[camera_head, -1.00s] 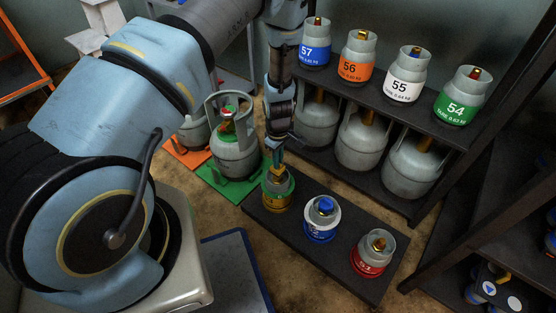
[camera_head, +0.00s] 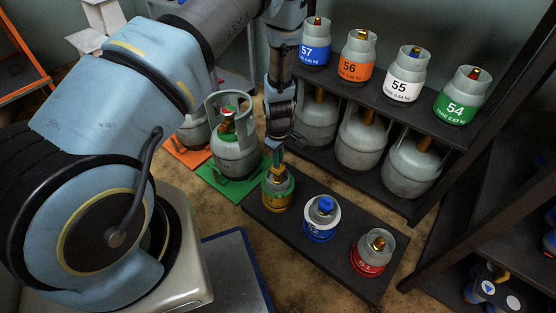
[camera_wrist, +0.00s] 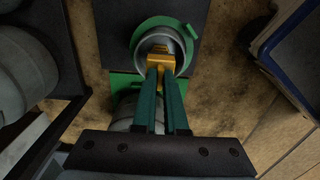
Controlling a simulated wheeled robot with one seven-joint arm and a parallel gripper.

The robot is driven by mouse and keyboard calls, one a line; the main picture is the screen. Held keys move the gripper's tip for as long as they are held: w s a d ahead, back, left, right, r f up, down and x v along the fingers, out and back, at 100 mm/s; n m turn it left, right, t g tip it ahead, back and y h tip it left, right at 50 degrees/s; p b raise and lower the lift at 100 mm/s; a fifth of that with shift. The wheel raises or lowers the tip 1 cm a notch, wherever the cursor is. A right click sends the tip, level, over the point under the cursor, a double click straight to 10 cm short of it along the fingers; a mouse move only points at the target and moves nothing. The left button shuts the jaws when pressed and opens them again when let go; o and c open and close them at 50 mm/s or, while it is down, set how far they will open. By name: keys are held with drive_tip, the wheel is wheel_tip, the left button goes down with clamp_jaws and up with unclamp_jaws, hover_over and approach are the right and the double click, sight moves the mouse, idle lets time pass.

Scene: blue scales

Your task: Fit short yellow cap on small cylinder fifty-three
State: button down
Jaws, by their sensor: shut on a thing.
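My gripper (camera_head: 277,155) is shut on the short yellow cap (camera_wrist: 157,62), right at the mouth of a small cylinder. This small cylinder (camera_head: 278,197) has a yellow band, a green edge and a pale collar, and it stands upright at the left end of a low dark bench. Its number is not legible. In the wrist view my green fingers (camera_wrist: 162,75) reach over the collar (camera_wrist: 166,38) with the cap between their tips. The cap's lower part is within or just over the collar; I cannot tell whether it touches the valve, which is hidden.
The bench (camera_head: 333,262) also holds a blue-banded cylinder (camera_head: 321,220) with a blue cap and a red-banded cylinder (camera_head: 372,253). A shelf behind holds cylinders 54 (camera_head: 460,96) to 57 above larger grey ones. A large grey cylinder (camera_head: 235,150) stands on a green mat at left.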

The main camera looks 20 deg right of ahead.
drive_tip(key=shift+f+b, duration=0.9)
drive_tip(key=shift+f, duration=0.85)
drive_tip(key=c, duration=0.9)
unclamp_jaws()
